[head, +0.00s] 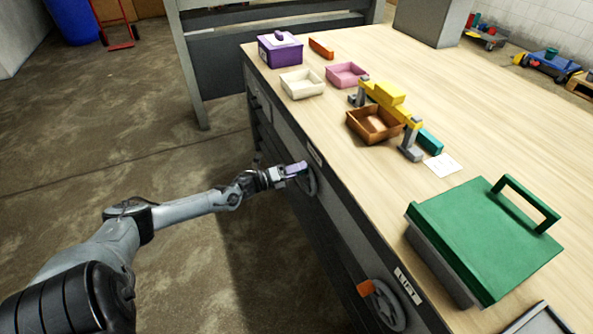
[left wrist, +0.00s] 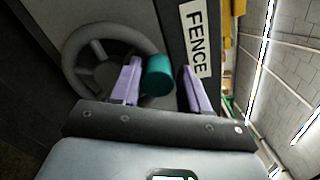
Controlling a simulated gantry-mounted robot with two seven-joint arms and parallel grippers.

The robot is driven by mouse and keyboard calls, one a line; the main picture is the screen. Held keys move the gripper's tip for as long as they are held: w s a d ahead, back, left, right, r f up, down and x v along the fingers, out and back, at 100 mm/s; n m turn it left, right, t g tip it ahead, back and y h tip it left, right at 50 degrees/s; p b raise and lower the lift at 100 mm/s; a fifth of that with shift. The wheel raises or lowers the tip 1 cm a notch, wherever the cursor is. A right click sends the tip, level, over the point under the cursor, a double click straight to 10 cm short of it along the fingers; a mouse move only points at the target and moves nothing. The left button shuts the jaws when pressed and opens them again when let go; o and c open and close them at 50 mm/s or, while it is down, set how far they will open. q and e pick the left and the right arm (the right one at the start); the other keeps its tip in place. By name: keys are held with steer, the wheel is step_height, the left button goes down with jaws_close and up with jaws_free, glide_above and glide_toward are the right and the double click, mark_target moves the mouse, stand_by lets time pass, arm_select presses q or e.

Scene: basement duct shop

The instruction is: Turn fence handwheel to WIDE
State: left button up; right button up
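The fence handwheel is a dark grey spoked wheel on the bench's front face, seen in the left wrist view (left wrist: 78,68) and partly behind my gripper in the head view (head: 311,183). Its teal knob (left wrist: 159,75) sticks out toward the wrist camera. A white FENCE label (left wrist: 196,40) is beside the wheel. My left gripper (head: 299,168) is at the wheel. In the left wrist view its purple fingers (left wrist: 161,85) are open on either side of the knob, close to the left finger, with a gap at the right one. No WIDE mark is legible. My right gripper is out of view.
A second handwheel (head: 386,305) with an orange knob and a LIFT label (head: 408,286) is nearer on the same face. On the bench (head: 365,195) are a green lidded box (head: 485,240), a yellow-and-grey fence-like frame (head: 390,97), and several trays. Floor left of the bench is clear.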

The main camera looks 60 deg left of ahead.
arm_select(q)
steer(key=shift+o, duration=1.1)
steer(key=shift+f, duration=0.1)
steer(key=shift+s, duration=0.1)
steer(key=s+a+p, duration=0.2)
steer(key=s+p, duration=0.2)
steer(key=s, duration=0.6)
steer(key=shift+s, duration=0.25)
